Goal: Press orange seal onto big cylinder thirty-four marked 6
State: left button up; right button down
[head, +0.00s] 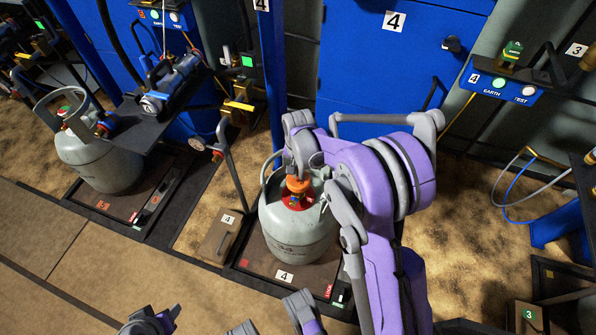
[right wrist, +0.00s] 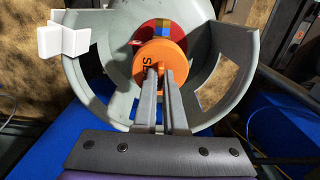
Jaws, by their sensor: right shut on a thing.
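A big grey gas cylinder (head: 296,236) with a collar stands upright on a scale plate labelled 4. I can make out no 6 on it. The orange seal (head: 298,184) is at the top of the cylinder, over a red round part (head: 299,201). In the right wrist view the seal (right wrist: 172,60) shows lettering and lies inside the collar (right wrist: 95,70). My right gripper (right wrist: 161,75) is shut on the seal, its fingers reaching into the collar. Whether the seal touches the valve is hidden. Part of my left gripper (head: 150,322) shows at the bottom edge.
Another grey cylinder (head: 98,160) stands on a scale at the left, beside a dark shelf with a blue device (head: 172,82). A yellow-handled post (head: 232,150) rises left of the big cylinder. Blue cabinets (head: 390,70) stand behind. The floor right of my arm is partly clear.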

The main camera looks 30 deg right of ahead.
jog(key=shift+f+b, duration=0.35)
jog(key=shift+f, duration=0.25)
jog(key=c, duration=0.9)
grip_release()
jog(key=shift+r, duration=0.1)
notch_tip(320, 180, up, 11)
jog(key=shift+f+p, duration=0.1)
jog(key=shift+p, duration=1.15)
